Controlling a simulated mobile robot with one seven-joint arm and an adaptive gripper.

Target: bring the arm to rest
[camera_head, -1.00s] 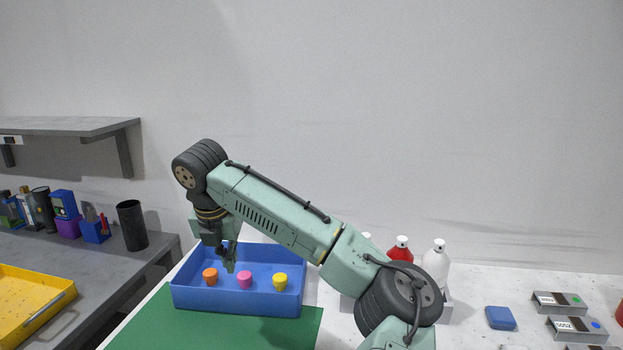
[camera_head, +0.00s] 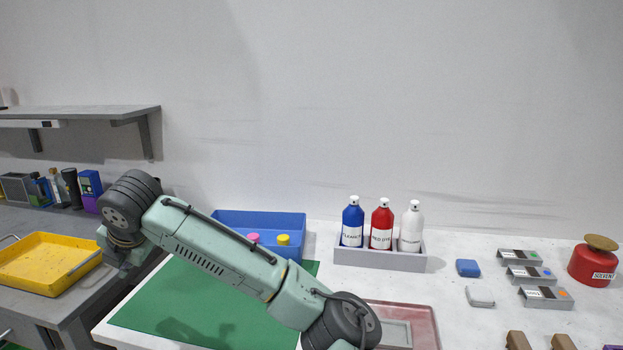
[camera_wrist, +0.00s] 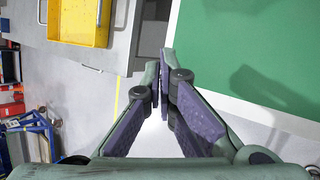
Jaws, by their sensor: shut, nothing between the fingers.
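My arm, green with dark joints, reaches across the left half of the head view. My gripper (camera_wrist: 160,75) shows in the wrist view with its two fingers together and nothing between them. It hangs over the table's left edge, above the floor strip between the green mat (camera_wrist: 262,50) and the yellow tray (camera_wrist: 78,35). In the head view my gripper's fingertips are hard to make out below the wrist.
A blue bin (camera_head: 225,219) with pink and yellow pegs stands behind my arm. A grey rack (camera_head: 380,258) holds blue, red and white bottles. Labelled grey blocks (camera_head: 530,273) and a red solvent can (camera_head: 593,265) are at right. A grey shelf (camera_head: 80,113) hangs on the left wall.

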